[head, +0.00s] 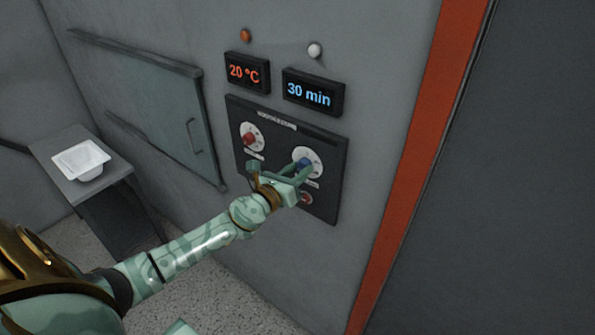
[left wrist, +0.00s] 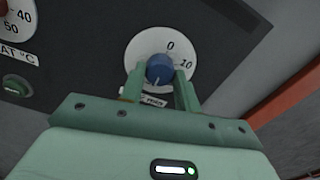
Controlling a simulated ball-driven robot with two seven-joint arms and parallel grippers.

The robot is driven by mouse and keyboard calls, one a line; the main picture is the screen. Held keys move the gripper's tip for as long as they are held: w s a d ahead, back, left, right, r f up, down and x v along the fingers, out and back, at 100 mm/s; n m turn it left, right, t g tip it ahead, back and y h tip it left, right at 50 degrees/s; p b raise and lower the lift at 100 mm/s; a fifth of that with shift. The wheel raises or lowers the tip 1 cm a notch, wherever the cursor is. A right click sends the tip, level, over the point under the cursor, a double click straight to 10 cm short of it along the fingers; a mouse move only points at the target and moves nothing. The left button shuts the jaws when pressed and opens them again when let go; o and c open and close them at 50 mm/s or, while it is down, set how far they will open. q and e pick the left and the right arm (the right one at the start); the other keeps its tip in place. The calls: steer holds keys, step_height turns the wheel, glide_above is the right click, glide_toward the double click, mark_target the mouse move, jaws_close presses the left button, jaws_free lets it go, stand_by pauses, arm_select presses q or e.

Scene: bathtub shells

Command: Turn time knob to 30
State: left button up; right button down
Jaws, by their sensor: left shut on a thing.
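The blue time knob (head: 305,163) sits on a white round dial on the dark control panel (head: 326,210). In the left wrist view the blue knob (left wrist: 160,69) is between my two green fingers, and the dial shows 0 and 10 at its upper right. My left gripper (head: 303,171) is shut on the knob. The time display (head: 313,93) reads 30 min. The knob's white mark points down in the wrist view; the dial's lower part is hidden by my fingers. My right gripper is not in view.
A red knob (head: 250,139) sits left on the same panel, under a 20 °C display (head: 246,73). A red button (head: 306,198) is below the time knob. A white tub shell (head: 82,160) rests on a side table at left. A red-orange post (head: 420,150) stands at right.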

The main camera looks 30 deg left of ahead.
arm_select(q)
steer(key=o, duration=1)
steer(key=shift+f, duration=0.1)
steer(key=shift+s+a+b, duration=0.2)
steer(key=shift+s+b, duration=0.35)
steer(key=shift+s, duration=2.15)
steer(key=shift+s+a+b, duration=0.25)
steer(key=shift+s+b, duration=0.3)
steer(key=shift+s, duration=2.2)
steer(key=shift+s+a+b, duration=0.2)
steer(key=shift+s+b, duration=0.35)
steer(key=shift+s, duration=2.15)
